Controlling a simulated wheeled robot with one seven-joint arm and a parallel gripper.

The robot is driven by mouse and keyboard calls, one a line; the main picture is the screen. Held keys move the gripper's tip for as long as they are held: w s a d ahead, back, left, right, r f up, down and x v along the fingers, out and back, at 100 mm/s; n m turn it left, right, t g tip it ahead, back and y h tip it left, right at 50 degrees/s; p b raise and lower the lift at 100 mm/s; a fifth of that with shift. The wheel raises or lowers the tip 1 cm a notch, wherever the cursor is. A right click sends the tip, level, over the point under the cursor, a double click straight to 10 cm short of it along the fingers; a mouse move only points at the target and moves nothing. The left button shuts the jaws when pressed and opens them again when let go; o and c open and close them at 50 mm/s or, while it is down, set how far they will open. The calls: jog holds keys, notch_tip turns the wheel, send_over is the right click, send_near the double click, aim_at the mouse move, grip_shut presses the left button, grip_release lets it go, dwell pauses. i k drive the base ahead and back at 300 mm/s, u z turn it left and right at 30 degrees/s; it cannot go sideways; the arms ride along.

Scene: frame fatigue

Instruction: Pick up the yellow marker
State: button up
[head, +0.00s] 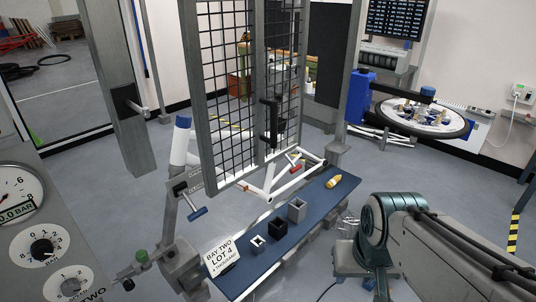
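A small yellow-orange piece (333,182) lies at the far right end of the long blue bench top (262,280). It is the likeliest yellow marker in the head view, but it is too small to make out its details. My arm, with a dark teal joint, reaches in from the right edge, to the right of and nearer than the yellow piece. Its end bends down toward the bottom of the view. I cannot make out my gripper's fingers clearly, nor whether they hold anything. Nothing visible touches the yellow piece.
A grey square holder (297,210), a dark one (277,229) and another open box (258,243) stand along the bench. A "BAY TWO LOT 4" sign (222,255) is at its near end. A white tube frame (272,190) and a black mesh rack (228,75) rise behind the bench.

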aim_at(334, 180)
jog(key=z, duration=0.3)
jog(key=i, duration=1.35)
jog(key=u, duration=0.65)
